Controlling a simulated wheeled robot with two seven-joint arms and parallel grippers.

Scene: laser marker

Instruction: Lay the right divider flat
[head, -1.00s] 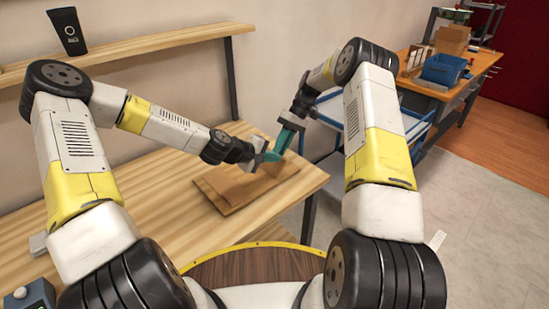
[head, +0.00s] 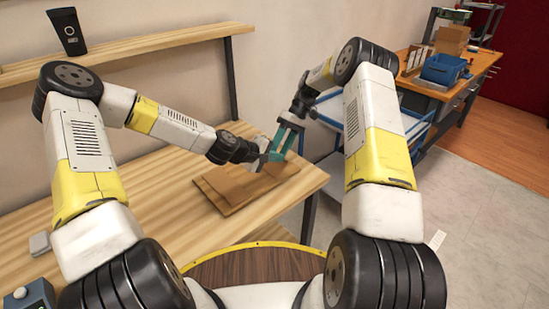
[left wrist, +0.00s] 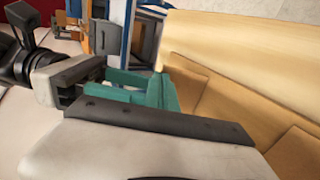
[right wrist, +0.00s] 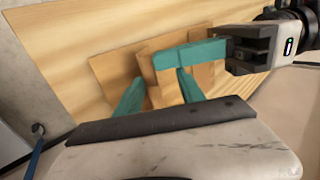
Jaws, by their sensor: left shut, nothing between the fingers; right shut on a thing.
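The brown cardboard dividers lie over a flat board (head: 228,197) near the right end of the wooden table. A slotted divider (right wrist: 163,82) shows between the teal fingers of my right gripper (right wrist: 160,88) in the right wrist view, and that gripper is shut on it. My left gripper (head: 268,154) is shut and empty, with its teal fingers close beside the right gripper in the head view. In the left wrist view brown panels (left wrist: 212,105) lie to the right of the fingers. The grippers partly hide the divider, so its exact tilt is unclear.
The wooden table (head: 140,225) is mostly clear left of the board. A blue cart (head: 352,118) stands past the table's right end. An orange bench (head: 450,92) holds a blue bin (head: 445,69).

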